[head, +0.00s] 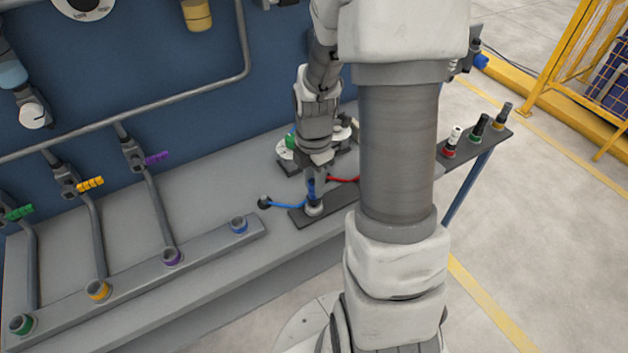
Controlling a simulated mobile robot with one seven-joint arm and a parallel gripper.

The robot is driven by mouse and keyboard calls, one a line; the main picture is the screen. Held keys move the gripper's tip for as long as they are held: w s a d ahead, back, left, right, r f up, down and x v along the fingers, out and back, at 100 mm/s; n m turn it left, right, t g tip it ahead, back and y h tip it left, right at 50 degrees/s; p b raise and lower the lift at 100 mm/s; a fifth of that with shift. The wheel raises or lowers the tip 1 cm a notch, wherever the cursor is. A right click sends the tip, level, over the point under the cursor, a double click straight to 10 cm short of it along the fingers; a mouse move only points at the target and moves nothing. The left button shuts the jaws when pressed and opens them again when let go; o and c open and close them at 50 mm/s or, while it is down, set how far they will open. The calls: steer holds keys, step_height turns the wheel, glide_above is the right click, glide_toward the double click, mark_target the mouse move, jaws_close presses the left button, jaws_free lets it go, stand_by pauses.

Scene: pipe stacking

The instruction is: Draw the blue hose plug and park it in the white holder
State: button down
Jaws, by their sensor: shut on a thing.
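The blue hose plug (311,189) is upright between the fingers of my gripper (312,177), which points down and is shut on it. Directly below the plug is a round white holder (314,210) on a dark plate. The plug's lower end meets the holder in the picture; whether it is seated or just above cannot be told.
A red hose (342,179) passes behind my arm, which hides the plate's right part. Several capped pieces stand on a shelf (488,141) at right.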

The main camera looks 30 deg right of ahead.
steer(key=shift+f, duration=0.3)
steer(key=c, duration=0.5)
jaws_free()
steer(key=shift+r, duration=0.15)
